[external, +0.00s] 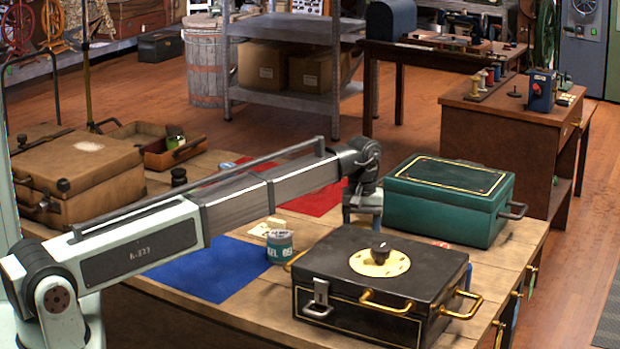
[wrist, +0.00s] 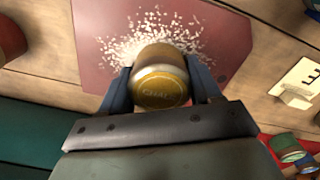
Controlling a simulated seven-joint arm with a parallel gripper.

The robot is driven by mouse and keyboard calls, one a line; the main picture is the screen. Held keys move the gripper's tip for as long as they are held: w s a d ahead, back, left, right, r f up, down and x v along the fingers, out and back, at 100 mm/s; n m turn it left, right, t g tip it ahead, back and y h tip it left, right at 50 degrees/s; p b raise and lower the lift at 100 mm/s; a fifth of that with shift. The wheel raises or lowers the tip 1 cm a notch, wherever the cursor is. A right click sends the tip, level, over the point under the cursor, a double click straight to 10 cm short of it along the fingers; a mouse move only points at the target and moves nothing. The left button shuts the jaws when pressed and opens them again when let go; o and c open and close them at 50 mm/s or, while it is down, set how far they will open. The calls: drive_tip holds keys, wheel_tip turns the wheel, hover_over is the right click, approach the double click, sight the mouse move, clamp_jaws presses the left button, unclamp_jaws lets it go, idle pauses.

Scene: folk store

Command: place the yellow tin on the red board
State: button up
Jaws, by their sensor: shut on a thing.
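The yellow tin (wrist: 160,78) sits between the two fingers of my gripper (wrist: 162,92) in the wrist view. The fingers are shut on its sides, and its lettered end faces the camera. Behind it is the red board (wrist: 92,45), with white specks scattered around the tin. I cannot tell whether the tin touches the board. In the external view the red board (external: 318,203) lies on the table, partly hidden by my arm. My gripper (external: 362,212) points down at the board's right side there, and the tin is hidden.
A green box (external: 447,203) stands close right of my gripper. A black case (external: 385,300) with brass handles is in front. A blue board (external: 205,270) and a labelled can (external: 280,246) lie left of it. A white card (wrist: 297,82) is right of the red board.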

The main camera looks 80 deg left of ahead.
sight(361, 224)
drive_tip(key=shift+f, duration=0.15)
drive_tip(key=o, duration=1.1)
wheel_tip(361, 224, up, 12)
drive_tip(key=shift+r, duration=0.2)
drive_tip(key=shift+o, duration=0.3)
